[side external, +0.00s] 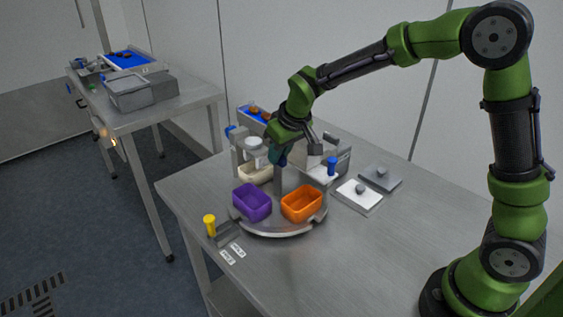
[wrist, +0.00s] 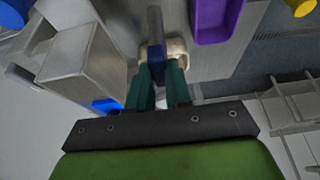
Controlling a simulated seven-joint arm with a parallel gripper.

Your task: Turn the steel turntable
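The round steel turntable (side external: 280,233) sits on the steel table and carries a purple tray (side external: 252,215) at left, an orange tray (side external: 302,218) at right and a cream tray (side external: 250,176) behind. A grey upright post (side external: 281,182) rises from it. My gripper (side external: 279,158) points down at the top of this post. In the wrist view its two teal fingers (wrist: 157,75) flank a dark blue grip (wrist: 156,53) at the post's end and appear closed on it. The cream tray is partly hidden behind the fingers; the purple tray (wrist: 213,20) shows at upper right.
A yellow knob (side external: 209,224) stands by the front left edge near white labels (side external: 232,251). A blue knob (side external: 332,166) and two plates with grey weights (side external: 359,196) lie to the right. A grey apparatus (side external: 340,150) stands behind. The front right table is clear.

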